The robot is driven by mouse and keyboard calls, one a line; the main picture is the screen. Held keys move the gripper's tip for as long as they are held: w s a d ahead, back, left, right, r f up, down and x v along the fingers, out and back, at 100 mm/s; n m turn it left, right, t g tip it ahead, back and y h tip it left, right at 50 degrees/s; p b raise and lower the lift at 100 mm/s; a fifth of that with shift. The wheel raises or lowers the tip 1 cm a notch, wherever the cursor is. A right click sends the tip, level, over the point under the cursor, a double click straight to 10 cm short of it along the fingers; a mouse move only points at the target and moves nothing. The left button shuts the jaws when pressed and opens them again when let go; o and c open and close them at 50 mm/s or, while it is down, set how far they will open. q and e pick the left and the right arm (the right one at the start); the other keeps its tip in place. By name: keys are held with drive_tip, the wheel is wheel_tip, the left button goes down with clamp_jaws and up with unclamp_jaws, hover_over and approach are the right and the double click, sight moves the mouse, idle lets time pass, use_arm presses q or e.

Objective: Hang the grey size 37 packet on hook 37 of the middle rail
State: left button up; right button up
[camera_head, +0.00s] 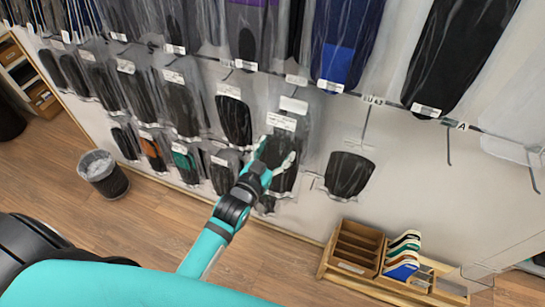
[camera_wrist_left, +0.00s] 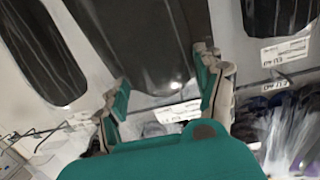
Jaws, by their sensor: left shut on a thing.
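My left gripper (camera_head: 275,154) reaches up to the display wall, shut on a clear packet with a dark grey insole (camera_head: 286,181). A white label (camera_head: 282,122) shows just above the fingers. In the left wrist view, the packet (camera_wrist_left: 145,45) lies between the teal fingers (camera_wrist_left: 165,88), with a white label (camera_wrist_left: 178,112) near the palm. I cannot read the size on it, nor tell whether its top is on a hook. The hook numbers near the gripper are too small to read. My right gripper is not in view.
Packets with dark insoles hang close on both sides, such as one at the left (camera_head: 235,120) and one at the right (camera_head: 349,174). A bare hook (camera_head: 448,150) sticks out at the right. A wooden rack (camera_head: 357,245) and a waste bin (camera_head: 103,174) stand on the floor.

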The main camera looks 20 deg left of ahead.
use_arm(q)
drive_tip(key=shift+w+f+b, duration=0.15)
drive_tip(key=shift+w+b, duration=0.4)
drive_tip(key=shift+w, duration=0.5)
drive_tip(key=shift+w+d+f+b, duration=0.15)
drive_tip(key=shift+w+b, duration=0.85)
drive_tip(key=shift+w, duration=0.75)
drive_tip(key=shift+w+f, duration=0.25)
drive_tip(key=shift+w, duration=0.2)
drive_tip(key=shift+w+f, duration=0.1)
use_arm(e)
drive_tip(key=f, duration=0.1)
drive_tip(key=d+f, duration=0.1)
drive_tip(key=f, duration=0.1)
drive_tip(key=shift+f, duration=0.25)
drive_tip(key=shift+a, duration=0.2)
use_arm(q)
drive_tip(key=o, duration=1.7)
